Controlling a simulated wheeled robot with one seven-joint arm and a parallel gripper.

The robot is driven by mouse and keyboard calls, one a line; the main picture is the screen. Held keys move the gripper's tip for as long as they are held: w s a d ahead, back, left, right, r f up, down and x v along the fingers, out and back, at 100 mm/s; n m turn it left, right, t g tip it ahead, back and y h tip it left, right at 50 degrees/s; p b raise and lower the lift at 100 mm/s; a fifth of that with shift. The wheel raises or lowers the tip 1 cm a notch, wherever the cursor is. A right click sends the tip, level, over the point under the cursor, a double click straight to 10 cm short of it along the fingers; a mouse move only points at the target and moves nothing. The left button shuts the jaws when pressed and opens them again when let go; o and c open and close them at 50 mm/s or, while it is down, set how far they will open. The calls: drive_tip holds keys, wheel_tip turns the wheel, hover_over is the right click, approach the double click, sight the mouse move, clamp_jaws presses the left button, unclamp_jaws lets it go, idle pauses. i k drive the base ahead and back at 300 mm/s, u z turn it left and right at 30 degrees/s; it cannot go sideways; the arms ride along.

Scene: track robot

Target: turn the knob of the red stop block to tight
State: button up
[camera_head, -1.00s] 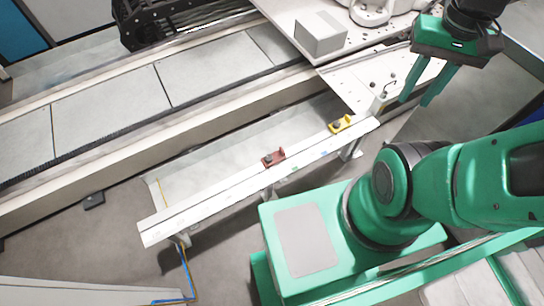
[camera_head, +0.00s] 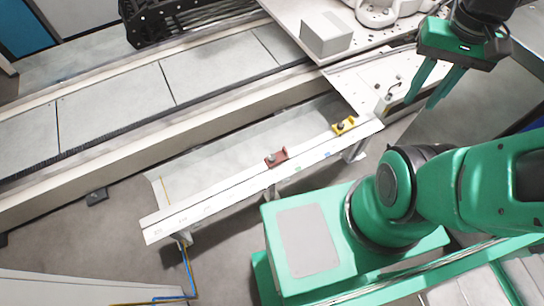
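The red stop block (camera_head: 280,157) sits on the white rail (camera_head: 210,201), near its middle. A small dark knob (camera_head: 271,158) shows on its left part; its setting is too small to tell. A yellow stop block (camera_head: 344,125) sits further right on the same rail. My gripper (camera_head: 424,96) hangs at the upper right, beyond the rail's right end and well apart from both blocks. Its two green fingers are apart with nothing between them.
A wide grey conveyor (camera_head: 200,82) runs behind the rail. A white table with a grey box (camera_head: 326,37) stands at the back right. A small beige box (camera_head: 388,103) stands close by my gripper. Blue and yellow cables (camera_head: 187,268) lie at the rail's left end.

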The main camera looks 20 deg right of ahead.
sight(271, 158)
drive_tip(key=u, duration=2.15)
drive_tip(key=k, duration=1.05)
drive_tip(key=z, duration=1.65)
drive_tip(key=i, duration=1)
